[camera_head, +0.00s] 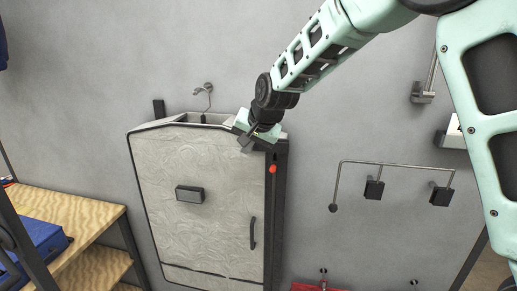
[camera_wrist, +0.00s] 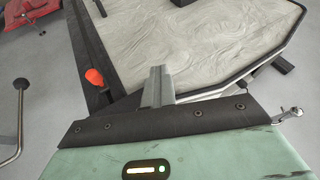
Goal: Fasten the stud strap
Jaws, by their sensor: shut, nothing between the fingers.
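A grey patterned case (camera_head: 195,215) with dark trim hangs against the wall; its pale front also shows in the wrist view (camera_wrist: 190,40). A dark strip runs down its right side, with a red-orange knob (camera_head: 273,169) near its upper part; the knob is left of the fingers in the wrist view (camera_wrist: 95,76). I cannot tell for sure which part is the stud strap. My gripper (camera_head: 247,143) is at the case's upper right corner, above and left of the knob. Its fingers (camera_wrist: 158,80) are shut together and empty, over the case's edge. Whether they touch it is unclear.
A hook (camera_head: 208,88) is on the wall above the case. A bent metal rail (camera_head: 385,164) with dark blocks is on the wall to the right. A wooden shelf (camera_head: 65,207) with a blue box (camera_head: 35,245) stands at left. A red item (camera_head: 318,287) is low right of the case.

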